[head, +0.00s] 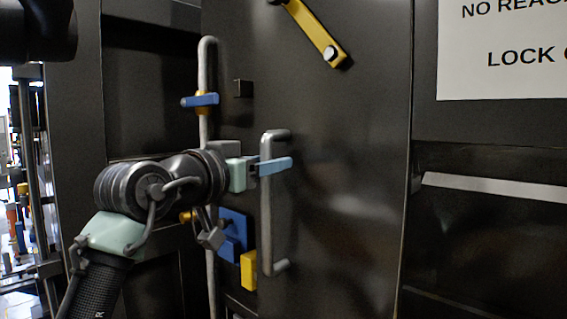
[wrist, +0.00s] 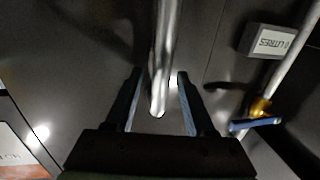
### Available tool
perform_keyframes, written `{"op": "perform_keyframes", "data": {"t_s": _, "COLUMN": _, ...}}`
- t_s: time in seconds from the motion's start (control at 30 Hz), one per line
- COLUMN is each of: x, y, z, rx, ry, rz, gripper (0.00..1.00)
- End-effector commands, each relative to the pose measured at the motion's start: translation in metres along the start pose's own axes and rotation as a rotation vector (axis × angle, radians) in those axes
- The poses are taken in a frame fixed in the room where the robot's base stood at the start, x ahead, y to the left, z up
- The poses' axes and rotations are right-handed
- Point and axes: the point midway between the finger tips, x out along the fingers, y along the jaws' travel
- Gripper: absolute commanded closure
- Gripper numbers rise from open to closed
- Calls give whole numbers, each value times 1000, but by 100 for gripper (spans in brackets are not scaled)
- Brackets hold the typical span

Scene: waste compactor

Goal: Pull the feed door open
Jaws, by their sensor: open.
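The feed door (head: 350,200) is a dark panel filling the middle of the head view. Its grey D-shaped handle (head: 267,220) stands upright near the left side of the panel. My gripper (head: 275,166) comes from the left and is at the upper part of the handle, with a blue finger across the bar. In the wrist view, the handle bar (wrist: 164,60) runs between the two spread fingers of my gripper (wrist: 158,76), with a visible gap on each side. Whether a finger touches the bar cannot be told.
A vertical grey rod (head: 208,70) with a blue lever (head: 200,100) stands left of the handle. A yellow bar (head: 318,35) is bolted on the upper door. A blue bracket (head: 234,230) and yellow block (head: 249,270) sit beside the lower handle. A white sign (head: 500,50) is at right.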

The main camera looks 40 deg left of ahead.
Motion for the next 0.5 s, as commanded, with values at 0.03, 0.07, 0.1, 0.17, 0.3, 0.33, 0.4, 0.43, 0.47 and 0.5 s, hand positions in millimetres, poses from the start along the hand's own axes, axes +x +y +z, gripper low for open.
{"op": "perform_keyframes", "data": {"t_s": 0.03, "x": -1, "y": -1, "z": 0, "rx": 1, "ry": 1, "rz": -1, "gripper": 45}}
{"op": "perform_keyframes", "data": {"t_s": 0.07, "x": -1, "y": -1, "z": 0, "rx": 1, "ry": 1, "rz": -2, "gripper": 45}}
{"op": "perform_keyframes", "data": {"t_s": 0.1, "x": -2, "y": -2, "z": 0, "rx": 1, "ry": 1, "rz": -2, "gripper": 45}}
{"op": "perform_keyframes", "data": {"t_s": 0.17, "x": -2, "y": -2, "z": 0, "rx": 1, "ry": 1, "rz": -1, "gripper": 45}}
{"op": "perform_keyframes", "data": {"t_s": 0.3, "x": -2, "y": -2, "z": 0, "rx": 0, "ry": 1, "rz": -1, "gripper": 45}}
{"op": "perform_keyframes", "data": {"t_s": 0.33, "x": -2, "y": -2, "z": 0, "rx": 0, "ry": 1, "rz": -1, "gripper": 45}}
{"op": "perform_keyframes", "data": {"t_s": 0.4, "x": -2, "y": -2, "z": 0, "rx": 0, "ry": 1, "rz": -1, "gripper": 47}}
{"op": "perform_keyframes", "data": {"t_s": 0.43, "x": -2, "y": -2, "z": 0, "rx": 0, "ry": 1, "rz": -1, "gripper": 53}}
{"op": "perform_keyframes", "data": {"t_s": 0.47, "x": -2, "y": -1, "z": 0, "rx": 0, "ry": 1, "rz": -1, "gripper": 58}}
{"op": "perform_keyframes", "data": {"t_s": 0.5, "x": -2, "y": -1, "z": 0, "rx": 0, "ry": 1, "rz": -1, "gripper": 65}}
